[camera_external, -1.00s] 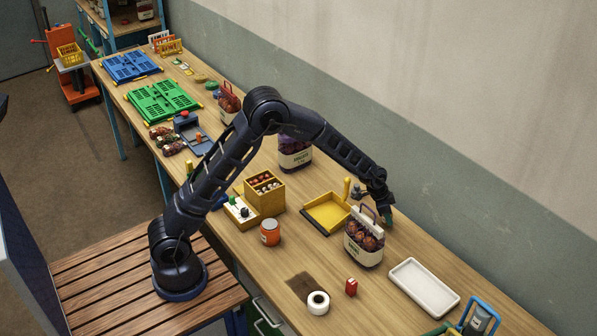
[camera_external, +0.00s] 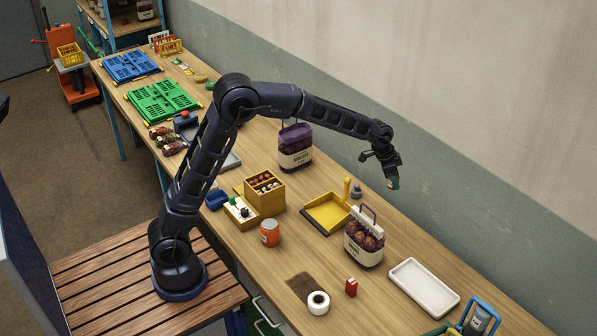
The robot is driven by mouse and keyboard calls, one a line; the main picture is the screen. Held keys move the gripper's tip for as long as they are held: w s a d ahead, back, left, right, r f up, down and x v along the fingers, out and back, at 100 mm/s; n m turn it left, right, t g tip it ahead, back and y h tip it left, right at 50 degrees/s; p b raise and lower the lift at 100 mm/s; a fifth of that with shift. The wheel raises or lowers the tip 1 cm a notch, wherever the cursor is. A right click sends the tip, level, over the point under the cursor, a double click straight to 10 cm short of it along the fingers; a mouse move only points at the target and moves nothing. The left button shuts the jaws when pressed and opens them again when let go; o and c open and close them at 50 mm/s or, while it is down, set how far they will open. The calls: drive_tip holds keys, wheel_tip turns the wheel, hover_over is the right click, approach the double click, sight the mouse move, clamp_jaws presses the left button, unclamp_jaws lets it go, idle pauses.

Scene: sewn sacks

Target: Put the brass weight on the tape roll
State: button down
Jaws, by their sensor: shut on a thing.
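The tape roll (camera_external: 318,309) is a white ring with a dark hole, lying flat near the front edge of the table, beside a dark brown patch. My gripper (camera_external: 393,183) hangs high over the back of the table, above and right of the sack with the purple handle, far from the tape roll. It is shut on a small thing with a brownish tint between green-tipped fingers. This appears to be the brass weight (camera_external: 392,185), mostly hidden and too small to make out clearly.
A sack of brown goods (camera_external: 363,253) stands between my gripper and the tape roll. A white tray (camera_external: 424,306) lies right; a yellow dustpan (camera_external: 308,216) lies behind.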

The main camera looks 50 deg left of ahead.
drive_tip(key=r, duration=1)
drive_tip(key=shift+s+d, duration=0.2)
drive_tip(key=shift+s, duration=0.15)
drive_tip(key=s+d+m+g+h, duration=0.15)
drive_tip(key=s+d+m, duration=0.5)
drive_tip(key=s, duration=0.65)
drive_tip(key=m+g, duration=0.5)
drive_tip(key=m, duration=0.7)
hover_over(318, 303)
drive_tip(key=w+a, duration=0.1)
wheel_tip(318, 303, down, 5)
drive_tip(key=shift+y, duration=0.35)
wheel_tip(318, 303, down, 20)
drive_tip(key=shift+f, duration=0.1)
drive_tip(key=c, duration=0.9)
unclamp_jaws()
drive_tip(key=shift+f, duration=0.1)
